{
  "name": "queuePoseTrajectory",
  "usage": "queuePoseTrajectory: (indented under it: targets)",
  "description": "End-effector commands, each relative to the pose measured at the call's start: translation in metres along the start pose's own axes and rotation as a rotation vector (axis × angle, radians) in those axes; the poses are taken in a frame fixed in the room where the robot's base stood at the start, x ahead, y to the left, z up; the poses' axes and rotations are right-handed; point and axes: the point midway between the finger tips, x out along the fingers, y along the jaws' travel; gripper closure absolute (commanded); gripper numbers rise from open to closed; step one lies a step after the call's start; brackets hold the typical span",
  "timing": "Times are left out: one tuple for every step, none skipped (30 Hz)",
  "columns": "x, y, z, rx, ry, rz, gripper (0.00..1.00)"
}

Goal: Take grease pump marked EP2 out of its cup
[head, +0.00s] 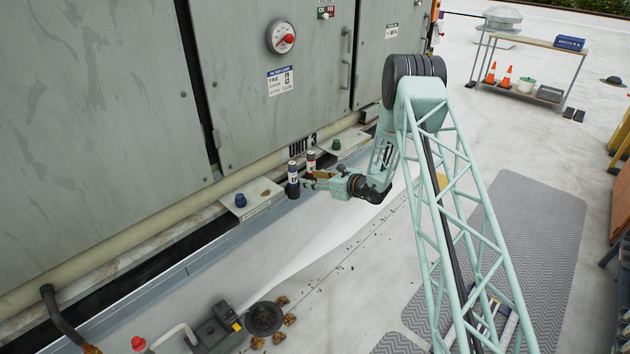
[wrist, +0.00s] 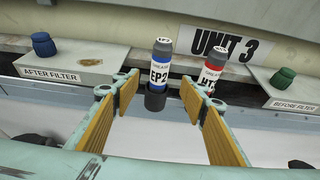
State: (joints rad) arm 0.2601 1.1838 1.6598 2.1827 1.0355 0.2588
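The grease pump marked EP2 (wrist: 160,69) is a dark-capped cylinder with a white and blue label. It stands upright in a dark cup (wrist: 155,101) in the wrist view. It also shows in the head view (head: 293,174), beside the unit's lower edge. My gripper (wrist: 158,90) is open, with its yellow-padded fingers to the left and right of the pump's lower part. In the head view my gripper (head: 304,184) is close to the pumps. I cannot tell whether the fingertips reach past the EP2 pump. Nothing is held.
The cabinet wall (head: 260,130) rises close behind.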

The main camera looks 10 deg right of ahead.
Motion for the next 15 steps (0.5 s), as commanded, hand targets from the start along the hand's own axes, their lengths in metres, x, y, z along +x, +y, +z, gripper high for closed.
queuePoseTrajectory:
  targets:
    - [0.006, 0.001, -0.001, -0.001, 0.001, 0.001, 0.6]
    - [0.01, 0.001, -0.002, -0.001, 0.001, 0.001, 0.6]
    - [0.015, 0.001, -0.001, -0.002, 0.0, 0.001, 0.6]
    - [0.019, 0.001, -0.001, -0.002, 0.0, 0.002, 0.6]
    - [0.022, 0.001, -0.001, -0.002, 0.0, 0.002, 0.6]
    - [0.027, 0.001, -0.001, -0.002, 0.0, 0.002, 0.6]
    - [0.031, 0.001, -0.001, -0.002, -0.001, 0.002, 0.6]
    - [0.034, 0.001, -0.001, -0.002, -0.001, 0.002, 0.6]
    - [0.039, 0.001, -0.001, -0.001, 0.0, 0.002, 0.6]
    - [0.042, 0.001, -0.001, -0.001, 0.001, 0.002, 0.6]
    - [0.046, 0.001, -0.001, -0.002, 0.0, 0.001, 0.6]
    - [0.051, 0.001, -0.002, -0.002, 0.0, 0.002, 0.6]
    - [0.055, 0.001, -0.002, -0.002, 0.0, 0.002, 0.6]
    - [0.058, 0.002, -0.001, -0.002, 0.0, 0.002, 0.6]
    - [0.063, 0.002, -0.001, -0.002, -0.001, 0.002, 0.6]
